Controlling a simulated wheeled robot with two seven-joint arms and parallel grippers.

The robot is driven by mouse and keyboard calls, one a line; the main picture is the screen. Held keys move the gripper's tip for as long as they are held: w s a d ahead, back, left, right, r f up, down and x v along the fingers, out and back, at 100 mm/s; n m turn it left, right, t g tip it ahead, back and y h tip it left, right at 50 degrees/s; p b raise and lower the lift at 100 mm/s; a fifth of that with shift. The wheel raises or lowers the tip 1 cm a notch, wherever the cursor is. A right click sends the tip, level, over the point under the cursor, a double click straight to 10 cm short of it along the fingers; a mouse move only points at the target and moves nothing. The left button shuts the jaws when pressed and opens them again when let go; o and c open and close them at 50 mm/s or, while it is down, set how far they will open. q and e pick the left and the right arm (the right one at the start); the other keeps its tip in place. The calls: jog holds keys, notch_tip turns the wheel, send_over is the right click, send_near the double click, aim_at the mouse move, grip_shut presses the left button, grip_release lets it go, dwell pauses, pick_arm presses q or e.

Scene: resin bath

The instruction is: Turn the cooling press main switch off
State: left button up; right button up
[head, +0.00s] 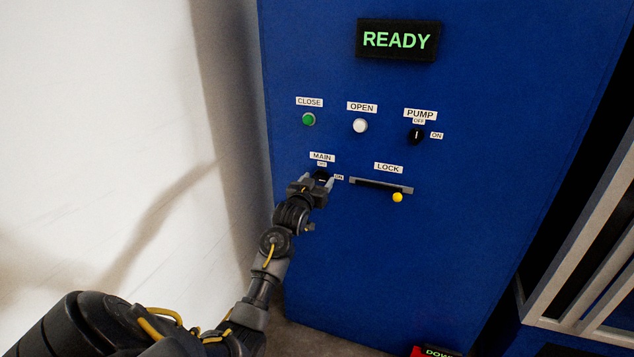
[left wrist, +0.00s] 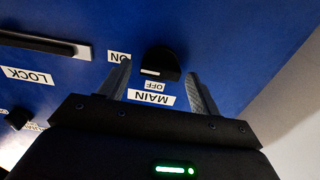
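The main switch (head: 322,175) is a black rotary knob low on the left of the blue press panel. It also shows in the left wrist view (left wrist: 162,63), where its white mark lies sideways, toward the ON label (left wrist: 120,57). The OFF label (left wrist: 155,85) is beside the knob, by the MAIN label. My left gripper (head: 318,182) is at the knob. In the left wrist view its fingers (left wrist: 158,72) are open, one on each side of the knob, with visible gaps. Contact is not visible. My right gripper is in neither view.
A lock slot with a yellow knob (head: 397,197) is just right of the main switch. The pump switch (head: 416,136), white open button (head: 360,126) and green close button (head: 308,119) are above. A display (head: 397,40) reads READY. A pale wall (head: 110,120) stands left.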

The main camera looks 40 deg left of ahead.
pick_arm(q)
jog(key=c, duration=0.9)
jog(key=shift+o, duration=0.2)
